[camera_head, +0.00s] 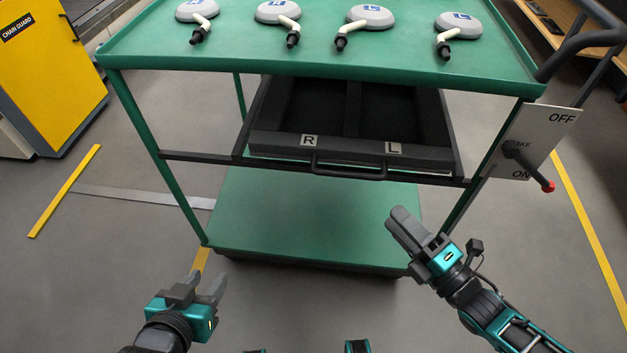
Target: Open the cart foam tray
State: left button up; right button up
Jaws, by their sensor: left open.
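The foam tray (350,146) is a dark drawer under the green top of the cart (300,50). Its front carries labels R and L and a dark bar handle (348,175). A divider splits its dark inside; the back part is hidden under the cart top. The front edge is about level with the cart's front rail. My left gripper (203,284) is open and empty at the lower left, well short of the handle. My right gripper (398,222) is empty, below and right of the handle, apart from it; its finger gap is unclear.
Several white discs with elbow stems, one of them (370,15), sit on the cart top. A brake panel (535,140) with a red-tipped lever is at the cart's right. A green lower shelf (310,220) lies below the tray. A yellow cabinet (45,65) stands left.

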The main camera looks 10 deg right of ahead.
aim_at(353, 173)
jog(key=shift+n, duration=0.3)
jog(key=b+x, duration=0.2)
jog(key=x, duration=1.1)
jog(key=shift+a+r, duration=0.1)
jog(key=shift+a, duration=0.15)
jog(key=shift+c, duration=0.5)
grip_shut()
